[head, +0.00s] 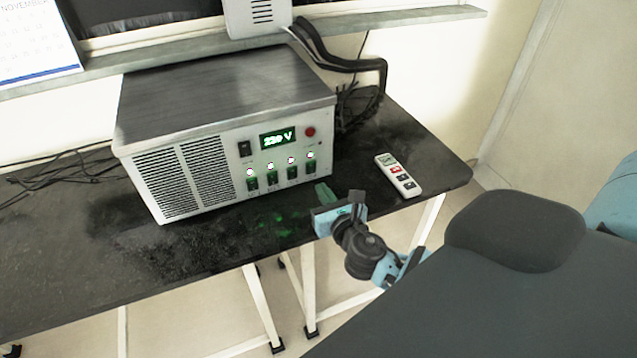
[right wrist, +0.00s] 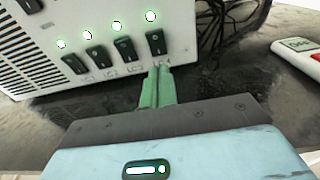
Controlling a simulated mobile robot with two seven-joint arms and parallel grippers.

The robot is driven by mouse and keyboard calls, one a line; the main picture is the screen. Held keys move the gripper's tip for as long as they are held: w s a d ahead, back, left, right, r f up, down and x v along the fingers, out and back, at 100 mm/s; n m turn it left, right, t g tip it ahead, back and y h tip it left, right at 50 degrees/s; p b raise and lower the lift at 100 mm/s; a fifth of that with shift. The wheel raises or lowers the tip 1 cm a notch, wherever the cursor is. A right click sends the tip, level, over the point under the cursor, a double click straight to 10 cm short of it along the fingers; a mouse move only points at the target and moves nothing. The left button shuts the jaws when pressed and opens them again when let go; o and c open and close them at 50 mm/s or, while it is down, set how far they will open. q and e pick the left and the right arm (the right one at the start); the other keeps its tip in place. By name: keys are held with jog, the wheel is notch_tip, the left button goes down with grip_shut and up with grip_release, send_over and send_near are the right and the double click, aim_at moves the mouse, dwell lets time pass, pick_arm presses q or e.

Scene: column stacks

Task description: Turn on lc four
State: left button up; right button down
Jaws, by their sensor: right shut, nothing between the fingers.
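A grey power unit (head: 225,125) with a green "220 V" display (head: 279,139) stands on the dark table. Its front has a row of several black rocker switches, each under a glowing lamp. The rightmost switch (head: 310,168) also shows in the right wrist view (right wrist: 156,42), its lamp (right wrist: 150,16) lit. In the right wrist view the fingertips (right wrist: 158,72) are just below the rightmost switch; contact cannot be told. My left gripper is not in view.
A white remote (head: 398,175) with red and dark buttons lies right of the unit. A red button (head: 310,132) and a black switch (head: 244,148) flank the display. Black cables (head: 350,65) run behind the unit. The dark table (head: 60,255) is clear at left front.

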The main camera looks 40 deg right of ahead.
jog(key=shift+v, duration=1.7)
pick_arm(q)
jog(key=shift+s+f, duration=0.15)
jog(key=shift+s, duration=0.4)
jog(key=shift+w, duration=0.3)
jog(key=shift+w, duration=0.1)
pick_arm(e)
jog(key=shift+f, duration=0.1)
